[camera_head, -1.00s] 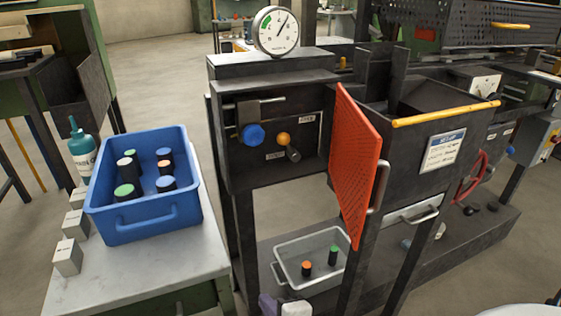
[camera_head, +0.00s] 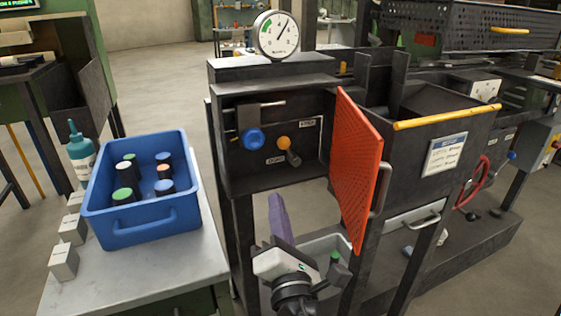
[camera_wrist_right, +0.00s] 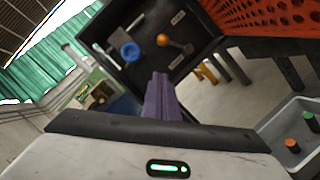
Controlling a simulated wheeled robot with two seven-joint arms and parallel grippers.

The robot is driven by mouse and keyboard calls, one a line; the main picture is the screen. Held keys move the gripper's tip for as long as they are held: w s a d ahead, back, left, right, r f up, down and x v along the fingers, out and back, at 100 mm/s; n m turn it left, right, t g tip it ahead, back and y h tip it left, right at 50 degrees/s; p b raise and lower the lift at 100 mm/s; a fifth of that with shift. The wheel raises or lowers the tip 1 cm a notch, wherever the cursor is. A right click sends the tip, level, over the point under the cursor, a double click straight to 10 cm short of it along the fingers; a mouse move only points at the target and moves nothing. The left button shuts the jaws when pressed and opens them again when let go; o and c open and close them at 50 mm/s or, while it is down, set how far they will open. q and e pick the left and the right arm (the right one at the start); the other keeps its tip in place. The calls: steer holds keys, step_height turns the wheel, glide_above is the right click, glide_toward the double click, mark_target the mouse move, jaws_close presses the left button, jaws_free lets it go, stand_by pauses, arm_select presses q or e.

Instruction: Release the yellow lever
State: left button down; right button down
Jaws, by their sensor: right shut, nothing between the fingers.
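A lever with a yellow-orange ball (camera_head: 284,142) and a dark grip (camera_head: 293,158) sits on the dark panel inside the open box, between two small labels. It also shows in the right wrist view as an orange ball (camera_wrist_right: 162,40) with a bar running right. My right gripper (camera_head: 276,202) has purple fingers, shut and empty, pointing up below the box front. In the right wrist view the shut fingers (camera_wrist_right: 160,78) stand below the lever, apart from it in the picture. My left gripper is out of view.
A blue knob (camera_head: 253,139) sits left of the lever. An open red perforated door (camera_head: 357,170) stands close to the right. A grey bin (camera_head: 340,243) lies behind my right gripper. A blue crate (camera_head: 150,235) of capped cylinders stands on the left table.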

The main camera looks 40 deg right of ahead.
mark_target(289, 152)
arm_select(q)
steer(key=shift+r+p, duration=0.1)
steer(key=shift+p, duration=0.2)
arm_select(e)
steer(key=w+d+r, duration=0.4)
steer(key=w+d, duration=0.3)
steer(key=w, duration=0.1)
steer(key=shift+w, duration=0.35)
steer(key=shift+f, duration=0.1)
